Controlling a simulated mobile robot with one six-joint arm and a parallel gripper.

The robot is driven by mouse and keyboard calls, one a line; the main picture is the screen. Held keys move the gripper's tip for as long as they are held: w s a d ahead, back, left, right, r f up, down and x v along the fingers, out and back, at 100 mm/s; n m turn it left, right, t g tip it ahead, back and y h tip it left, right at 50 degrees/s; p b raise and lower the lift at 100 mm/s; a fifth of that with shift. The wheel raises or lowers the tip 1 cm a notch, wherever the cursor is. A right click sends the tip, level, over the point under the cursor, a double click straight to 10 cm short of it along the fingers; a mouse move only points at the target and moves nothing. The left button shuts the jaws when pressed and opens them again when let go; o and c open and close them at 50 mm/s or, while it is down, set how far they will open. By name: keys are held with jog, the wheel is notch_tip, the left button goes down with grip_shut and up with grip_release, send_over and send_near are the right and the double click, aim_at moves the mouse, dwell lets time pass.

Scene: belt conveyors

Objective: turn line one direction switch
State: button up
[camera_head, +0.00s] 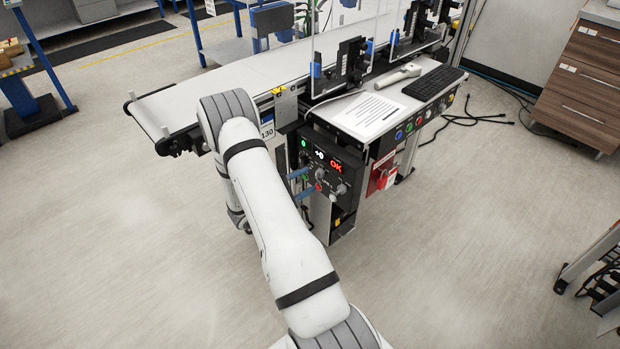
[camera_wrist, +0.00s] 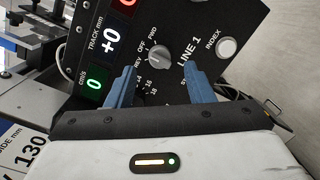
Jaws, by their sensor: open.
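The line one control panel (camera_wrist: 205,22) is black and carries the label "LINE 1". Its direction switch (camera_wrist: 159,57) is a round grey knob marked REV, OFF and FWD. In the wrist view my gripper (camera_wrist: 158,80) has two blue fingers, open, one on each side below the knob. The knob lies just beyond the gap between the fingertips, and I cannot tell if they touch the panel. Which mark the knob points to is hard to read.
A round button marked INDEX (camera_wrist: 227,47) is beside the knob. Displays show green 0 and white +0. In the head view a red box (camera_head: 382,175) hangs right of the panel. A conveyor belt (camera_head: 185,100) runs behind my arm. The floor in front is clear.

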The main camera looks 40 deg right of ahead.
aim_at(316, 176)
jog(key=shift+d, duration=1.7)
